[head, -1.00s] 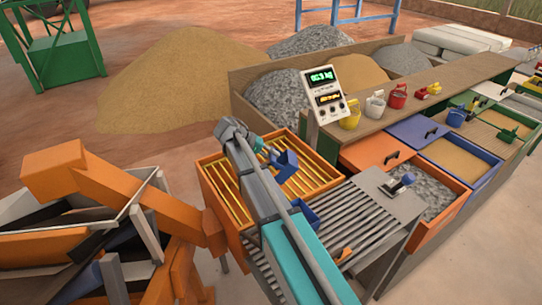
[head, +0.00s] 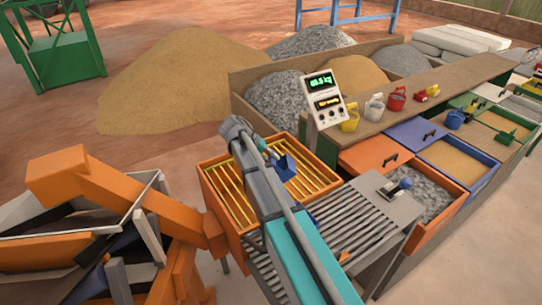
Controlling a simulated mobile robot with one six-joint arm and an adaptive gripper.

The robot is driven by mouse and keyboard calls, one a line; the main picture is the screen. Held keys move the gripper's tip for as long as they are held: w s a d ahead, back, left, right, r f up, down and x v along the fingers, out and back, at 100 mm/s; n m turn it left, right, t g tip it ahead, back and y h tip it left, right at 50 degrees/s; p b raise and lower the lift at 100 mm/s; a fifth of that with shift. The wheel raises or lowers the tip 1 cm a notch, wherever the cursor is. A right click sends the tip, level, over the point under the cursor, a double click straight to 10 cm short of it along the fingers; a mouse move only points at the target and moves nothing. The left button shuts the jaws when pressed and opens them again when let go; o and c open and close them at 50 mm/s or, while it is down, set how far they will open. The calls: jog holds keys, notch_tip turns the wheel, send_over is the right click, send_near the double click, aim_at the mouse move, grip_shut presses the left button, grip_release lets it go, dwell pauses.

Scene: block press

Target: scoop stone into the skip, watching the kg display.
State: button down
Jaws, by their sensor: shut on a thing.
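My gripper (head: 266,152) is shut on the handle of a blue scoop (head: 285,168). The scoop is above the orange box with yellow bars (head: 213,183). I cannot tell whether stone is in it. The kg display (head: 321,83) stands on a post behind the box. Its green digits end in kg but are too blurred to read surely. Grey stone (head: 428,186) lies in an open orange-fronted drawer at the right. My arm hides part of the box and of the roller table, and I cannot make out stone in the box.
A roller table (head: 345,222) stands right of the box, with a grey plate (head: 387,205) carrying a dark lever with a blue knob. A sand drawer (head: 460,162) is beyond the stone drawer. Small buckets (head: 374,106) stand on the wooden counter. Orange machinery (head: 150,205) is at the left.

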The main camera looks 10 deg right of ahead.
jog(key=shift+r+y+p, duration=0.7)
jog(key=shift+y+p, duration=0.5)
jog(key=shift+p, duration=0.4)
jog(key=shift+r+y+p, duration=0.7)
jog(key=shift+y+p, duration=0.5)
jog(key=shift+p, duration=0.35)
jog(key=y+p, duration=0.1)
jog(key=r+y+p, duration=0.1)
jog(key=shift+t+y, duration=0.3)
jog(key=shift+t, duration=0.1)
jog(key=shift+r+y+p, duration=0.25)
jog(key=shift+y+p, duration=0.15)
jog(key=shift+y, duration=0.4)
jog(key=shift+r, duration=0.1)
